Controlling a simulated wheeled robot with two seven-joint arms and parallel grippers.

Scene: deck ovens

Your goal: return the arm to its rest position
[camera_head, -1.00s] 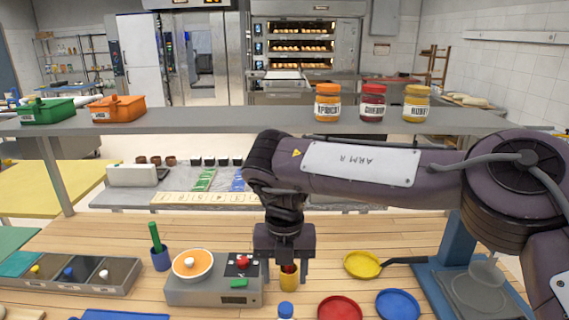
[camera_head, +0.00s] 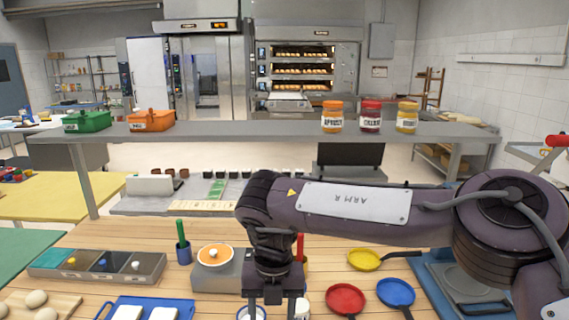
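My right arm (camera_head: 355,204), marked ARM R, reaches in from the right and hangs its gripper over the wooden worktop. My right gripper (camera_head: 272,304) points down near the front of the picture. Its two fingers stand apart with nothing visible between them, and their tips are near the lower edge. My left gripper is not in view.
A grey shelf (camera_head: 270,131) with jars (camera_head: 370,116) and orange (camera_head: 151,120) and green (camera_head: 88,122) boxes spans behind the arm. A divided tray (camera_head: 95,264) and blue board (camera_head: 150,308) lie left.

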